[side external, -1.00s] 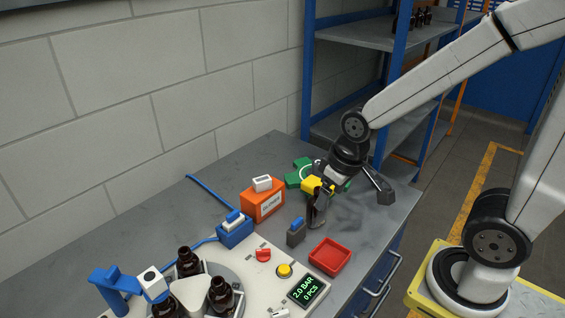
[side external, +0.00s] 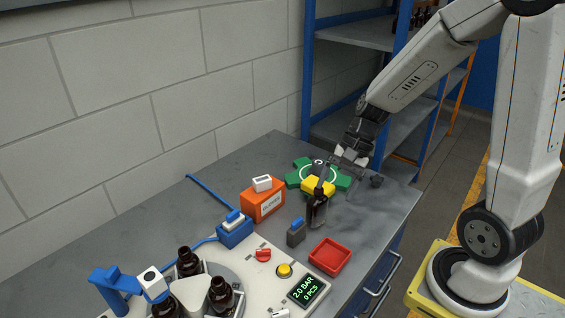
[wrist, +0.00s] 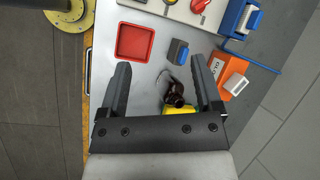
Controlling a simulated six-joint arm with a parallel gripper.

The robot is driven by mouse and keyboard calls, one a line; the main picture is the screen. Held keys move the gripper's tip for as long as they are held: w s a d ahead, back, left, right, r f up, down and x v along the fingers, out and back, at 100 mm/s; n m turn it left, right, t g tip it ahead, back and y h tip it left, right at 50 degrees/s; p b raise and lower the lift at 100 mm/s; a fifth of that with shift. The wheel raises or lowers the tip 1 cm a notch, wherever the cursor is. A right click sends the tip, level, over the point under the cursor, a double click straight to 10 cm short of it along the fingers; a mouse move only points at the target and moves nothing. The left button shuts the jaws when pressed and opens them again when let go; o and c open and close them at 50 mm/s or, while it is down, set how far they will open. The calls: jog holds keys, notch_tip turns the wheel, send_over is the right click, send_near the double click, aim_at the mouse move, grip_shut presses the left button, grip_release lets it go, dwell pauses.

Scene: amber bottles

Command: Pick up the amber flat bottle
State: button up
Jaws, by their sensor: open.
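The amber flat bottle (side external: 317,211), dark brown with a dark neck, stands on the grey bench beside a small dark grey block with a blue top. In the wrist view the bottle (wrist: 174,93) shows from above between the two finger lines, closer to the right finger. My gripper (side external: 343,179) is open and empty, behind and to the right of the bottle in the side view. In the wrist view my gripper (wrist: 161,66) spreads its fingers wide. Whether a finger touches the bottle cannot be told.
A yellow block (side external: 319,186) and a green cross-shaped piece (side external: 298,176) lie behind the bottle. The grey block with blue top (side external: 296,232), red tray (side external: 330,256) and orange box (side external: 262,201) are near. Several amber bottles (side external: 222,295) stand on the machine. Bare bench lies right.

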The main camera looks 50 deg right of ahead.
jog(key=w+d+r+m+t+y, duration=0.1)
jog(key=w+d+m+t+y, duration=0.15)
jog(key=d+m+t, duration=0.4)
jog(key=w+d+m+t+y, duration=0.1)
jog(key=w+d+m+t, duration=0.25)
jog(key=d+m, duration=0.45)
send_near(313, 196)
jog(key=w+a, duration=0.1)
jog(key=a, duration=0.1)
jog(key=shift+w+a+f+m+g, duration=0.2)
jog(key=shift+w+a, duration=0.1)
jog(key=shift+w, duration=0.3)
jog(key=shift+w+a+f+m+g, duration=0.2)
jog(key=shift+w+a, duration=0.15)
jog(key=shift+w, duration=0.25)
jog(key=shift+w, duration=0.1)
jog(key=shift+x, duration=2.45)
